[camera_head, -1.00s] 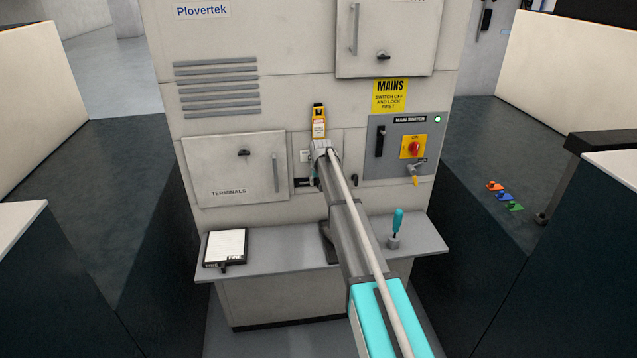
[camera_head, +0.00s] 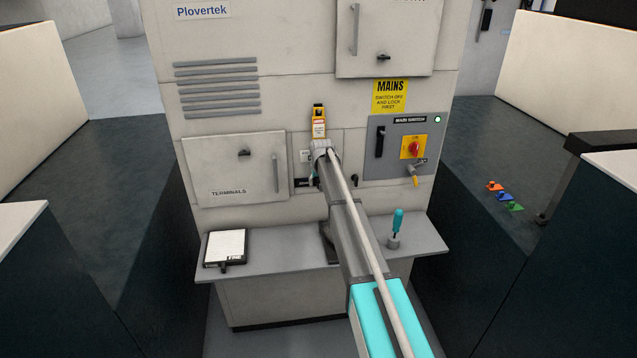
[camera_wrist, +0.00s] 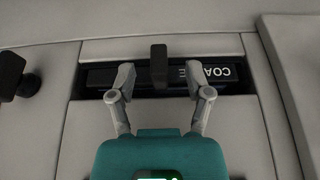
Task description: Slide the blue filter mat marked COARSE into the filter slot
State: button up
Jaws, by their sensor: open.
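In the wrist view a dark bar with white letters, partly hidden and reading COA...E upside down, is the front edge of the COARSE mat (camera_wrist: 222,73). It sits in the wide filter slot (camera_wrist: 246,82), with a dark gap along its lower edge. No blue shows on it. A black tab (camera_wrist: 159,66) stands out from its middle. My gripper (camera_wrist: 159,80) is open, its fingers on either side of the tab, apart from it. In the head view my arm hides most of the slot area.
A black-framed mat with a white face, marked FINE (camera_head: 225,247), lies on the grey shelf (camera_head: 290,263). A teal-handled tool (camera_head: 397,222) stands on the shelf's right. A yellow device (camera_head: 318,122) hangs above my gripper. A black knob (camera_wrist: 12,75) sticks out left of the slot.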

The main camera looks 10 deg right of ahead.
jog(key=p+v, duration=0.6)
jog(key=v, duration=0.1)
dwell(1.3)
jog(key=shift+f, duration=0.2)
jog(key=b+x, duration=0.6)
jog(key=x, duration=0.1)
jog(key=shift+w+b, duration=0.1)
jog(key=shift+b, duration=0.25)
jog(key=s, duration=1.3)
jog(key=shift+s+r, duration=0.2)
jog(key=shift+s, duration=0.15)
jog(key=s+a+f+g, duration=0.1)
jog(key=s+g, duration=0.3)
jog(key=s, duration=3.1)
jog(key=shift+f, duration=0.15)
jog(key=shift+w, duration=0.1)
